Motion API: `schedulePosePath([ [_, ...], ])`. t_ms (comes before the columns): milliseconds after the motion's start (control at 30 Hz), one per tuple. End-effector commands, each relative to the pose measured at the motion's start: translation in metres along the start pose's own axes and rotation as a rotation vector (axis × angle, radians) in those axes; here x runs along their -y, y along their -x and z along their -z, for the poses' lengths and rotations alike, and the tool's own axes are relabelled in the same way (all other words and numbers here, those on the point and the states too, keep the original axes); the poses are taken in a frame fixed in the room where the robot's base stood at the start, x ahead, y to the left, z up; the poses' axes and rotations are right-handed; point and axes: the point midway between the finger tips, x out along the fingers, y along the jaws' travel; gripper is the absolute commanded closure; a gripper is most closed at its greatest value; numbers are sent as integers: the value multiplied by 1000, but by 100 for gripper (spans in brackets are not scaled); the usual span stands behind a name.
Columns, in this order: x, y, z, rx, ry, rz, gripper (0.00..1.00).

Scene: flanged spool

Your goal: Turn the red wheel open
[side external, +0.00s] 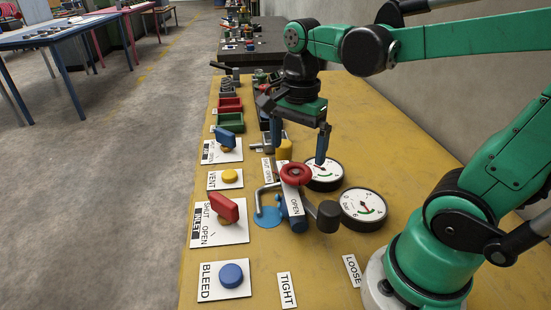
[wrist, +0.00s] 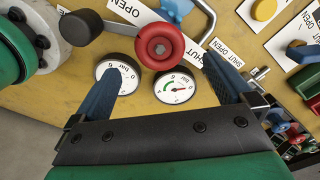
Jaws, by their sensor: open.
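The red wheel (side external: 296,174) sits on a valve with a blue lower part (side external: 298,223) and a white OPEN label (side external: 295,203) beside it. In the wrist view the red wheel (wrist: 160,46) shows at upper middle, between my fingertips. My gripper (side external: 299,158) points down above the bench, just behind the wheel in the side view. Its two blue fingers are wide apart and empty. In the wrist view my gripper (wrist: 162,65) has one finger on each side of the wheel. I cannot tell the exact height gap, but no grip on the wheel shows.
Two round gauges (side external: 324,174) (side external: 363,208) stand right of the wheel. A dark knob on an arm (side external: 329,216) and a bent grey pipe (side external: 264,193) flank the valve. A red handle (side external: 224,207), a blue button (side external: 231,275) and a yellow button (side external: 230,176) lie left. The bench's right rear is clear.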

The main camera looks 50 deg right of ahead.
Motion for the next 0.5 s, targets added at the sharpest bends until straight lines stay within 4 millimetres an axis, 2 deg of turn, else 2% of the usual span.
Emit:
schedulePosePath([
  [300, 0, -35, 0, -1, 3, 3, 0],
  [500, 0, -45, 0, -1, 4, 4, 0],
])
